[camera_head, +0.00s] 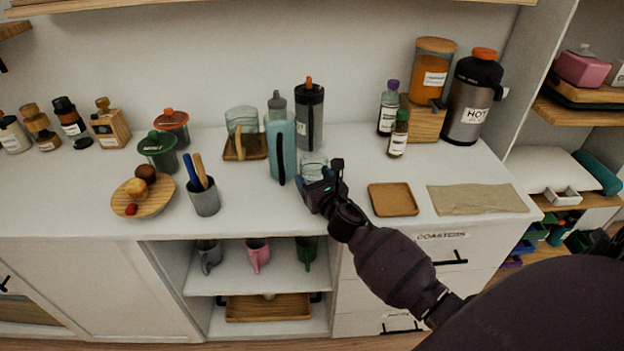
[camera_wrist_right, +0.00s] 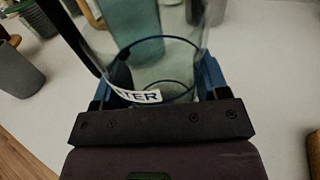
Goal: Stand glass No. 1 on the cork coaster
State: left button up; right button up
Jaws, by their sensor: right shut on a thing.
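My right gripper (camera_head: 320,186) is shut on a clear glass (camera_head: 313,164) at the middle of the white counter. In the right wrist view the glass (camera_wrist_right: 150,60) is between the blue finger pads of the gripper (camera_wrist_right: 157,88), and a white label ending in "TER" shows on or through it. I cannot read a number on the glass or tell whether its base touches the counter. The square brown coaster (camera_head: 393,199), cork-coloured, lies flat and bare to the right of the gripper. My left gripper is not in view.
A wooden tray (camera_head: 257,153) with clear glassware is at back left. A beige cloth (camera_head: 477,199) lies right of the coaster. A grey cup with utensils (camera_head: 204,198) stands left.

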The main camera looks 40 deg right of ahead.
jog(key=o, duration=1)
